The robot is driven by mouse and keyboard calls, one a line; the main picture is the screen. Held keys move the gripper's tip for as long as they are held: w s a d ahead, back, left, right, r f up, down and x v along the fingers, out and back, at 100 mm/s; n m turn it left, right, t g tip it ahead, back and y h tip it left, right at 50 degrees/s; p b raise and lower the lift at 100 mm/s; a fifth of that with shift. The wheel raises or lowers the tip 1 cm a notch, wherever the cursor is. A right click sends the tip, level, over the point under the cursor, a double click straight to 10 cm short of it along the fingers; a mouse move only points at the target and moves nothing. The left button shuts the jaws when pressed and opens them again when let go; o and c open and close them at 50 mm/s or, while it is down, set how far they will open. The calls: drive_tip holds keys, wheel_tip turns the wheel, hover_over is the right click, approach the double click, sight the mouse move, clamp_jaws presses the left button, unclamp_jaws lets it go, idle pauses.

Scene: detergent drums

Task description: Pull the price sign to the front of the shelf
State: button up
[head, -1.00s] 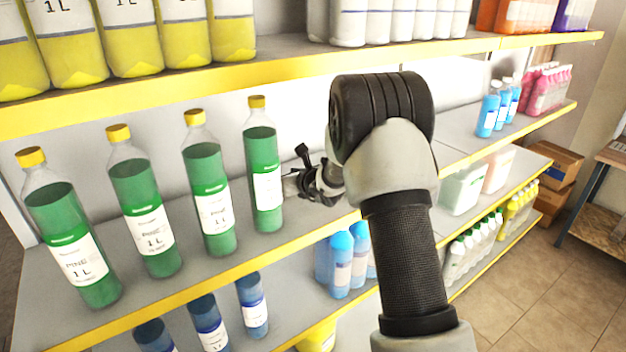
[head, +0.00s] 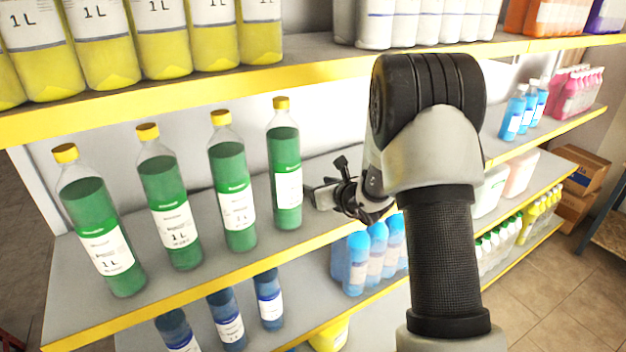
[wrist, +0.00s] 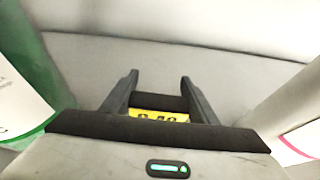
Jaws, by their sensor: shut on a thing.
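The price sign (wrist: 150,115) is yellow with dark, partly covered characters. In the wrist view it sits low between the two dark fingers of my gripper (wrist: 160,82), which is shut on it. Most of the sign is hidden by the gripper body. In the head view my gripper (head: 322,196) is over the middle shelf (head: 260,262), just right of the rightmost green bottle (head: 286,170) and behind the yellow front edge. The sign cannot be made out clearly there.
Several green bottles with yellow caps stand in a row left of my gripper. In the wrist view a green-labelled bottle (wrist: 22,95) is close on the left and a pale container (wrist: 295,120) on the right. The upper shelf with yellow jugs (head: 160,40) is overhead.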

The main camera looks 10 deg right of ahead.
drive_tip(key=shift+s+d+p, duration=0.2)
drive_tip(key=shift+s+d, duration=0.05)
drive_tip(key=shift+s, duration=0.25)
drive_tip(key=shift+s+d+p, duration=0.15)
drive_tip(key=shift+s+d, duration=0.1)
drive_tip(key=shift+s, duration=0.25)
drive_tip(key=shift+s+d, duration=0.15)
drive_tip(key=shift+s, duration=0.15)
drive_tip(key=shift+s+d+f+b, duration=0.1)
drive_tip(key=shift+s+d+b, duration=0.2)
drive_tip(key=shift+s, duration=0.3)
drive_tip(key=shift+s+d+r+b, duration=0.1)
drive_tip(key=shift+s+d+b, duration=0.2)
drive_tip(key=shift+s, duration=0.35)
drive_tip(key=shift+s+d+f+b, duration=0.1)
drive_tip(key=shift+s+d+b, duration=0.2)
drive_tip(key=shift+s, duration=0.3)
drive_tip(key=shift+a, duration=0.1)
drive_tip(key=o, duration=1.7)
drive_tip(key=shift+c, duration=0.2)
